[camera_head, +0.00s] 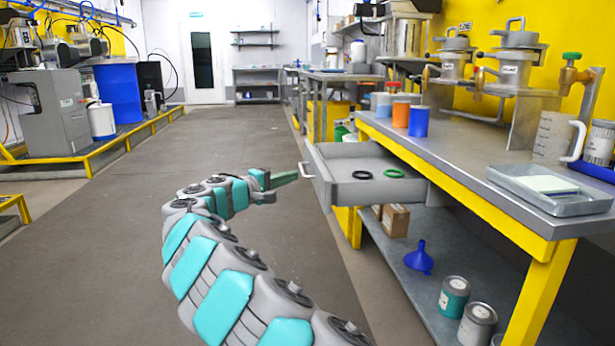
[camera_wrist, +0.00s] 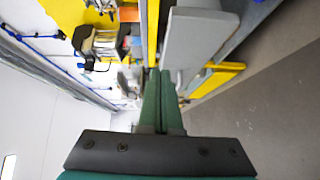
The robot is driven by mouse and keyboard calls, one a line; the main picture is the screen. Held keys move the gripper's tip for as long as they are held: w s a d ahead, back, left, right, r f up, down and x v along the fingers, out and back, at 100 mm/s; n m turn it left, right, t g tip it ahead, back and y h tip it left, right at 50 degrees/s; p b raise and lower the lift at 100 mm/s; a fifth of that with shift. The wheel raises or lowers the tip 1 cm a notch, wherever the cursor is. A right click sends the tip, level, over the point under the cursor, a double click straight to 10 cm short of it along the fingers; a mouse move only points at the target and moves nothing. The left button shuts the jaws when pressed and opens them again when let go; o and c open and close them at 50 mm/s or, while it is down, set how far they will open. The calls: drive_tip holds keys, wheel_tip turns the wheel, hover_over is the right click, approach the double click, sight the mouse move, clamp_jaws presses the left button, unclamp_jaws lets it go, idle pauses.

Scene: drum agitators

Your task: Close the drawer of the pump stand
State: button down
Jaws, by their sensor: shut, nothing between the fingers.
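The grey drawer (camera_head: 350,192) of the pump stand (camera_head: 470,158) is pulled out under the steel worktop. Its front panel and small handle (camera_head: 304,171) face the aisle on the left. A black ring (camera_head: 362,174) and a green ring (camera_head: 394,173) lie inside it. My gripper (camera_head: 292,176) is shut and empty, just left of the handle; I cannot tell whether it touches it. In the wrist view the green fingers (camera_wrist: 160,75) are together, beside a grey panel (camera_wrist: 197,38) that looks like the drawer front.
Cups (camera_head: 401,112), a tray (camera_head: 550,190) and pump units (camera_head: 520,55) stand on the worktop. The lower shelf holds a box (camera_head: 395,220), a blue funnel (camera_head: 419,258) and cans (camera_head: 454,298). The aisle floor (camera_head: 245,140) is free.

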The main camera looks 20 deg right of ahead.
drive_tip(key=w+a+f+n+t, duration=0.1)
drive_tip(key=w+a+f, duration=0.1)
drive_tip(key=w+a, duration=0.1)
approach(317, 167)
drive_tip(key=w, duration=0.3)
drive_tip(key=shift+t, duration=0.3)
drive_tip(key=shift+s+d+r+b, duration=0.1)
drive_tip(key=shift+s+d+b, duration=0.1)
drive_tip(key=shift+d, duration=0.8)
drive_tip(key=shift+s+d+b, duration=0.1)
drive_tip(key=shift+s+d, duration=0.1)
drive_tip(key=shift+d, duration=0.85)
drive_tip(key=shift+s+d, duration=0.15)
drive_tip(key=shift+d, duration=0.3)
